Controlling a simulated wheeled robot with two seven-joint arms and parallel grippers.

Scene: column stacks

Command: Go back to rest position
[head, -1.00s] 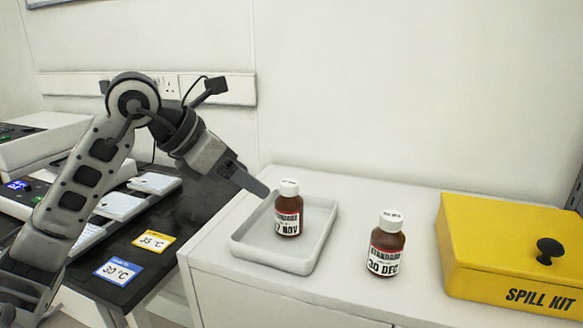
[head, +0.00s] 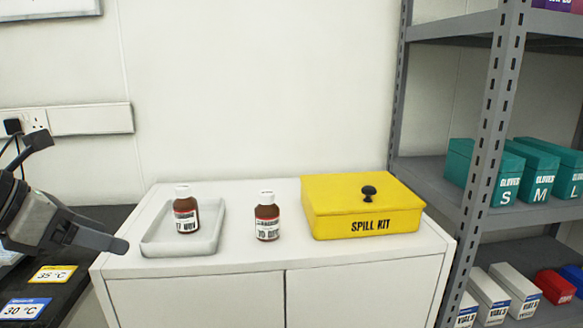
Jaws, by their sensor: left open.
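My left gripper (head: 98,243) is at the left edge of the head view, in front of the cabinet's left end. It is open and holds nothing that I can see. It is apart from the brown bottle (head: 186,214) with a white cap, which stands upright in the pale tray (head: 212,238). A second brown bottle (head: 267,218) with a white cap stands upright on the cabinet top, to the right of the tray. My right gripper is not in view.
A yellow spill kit box (head: 335,213) sits on the white cabinet (head: 215,294). A grey metal shelf (head: 487,150) with glove boxes and vial boxes stands at right. A dark bench with 35 °C (head: 52,274) and 30 °C (head: 24,309) cards is at lower left.

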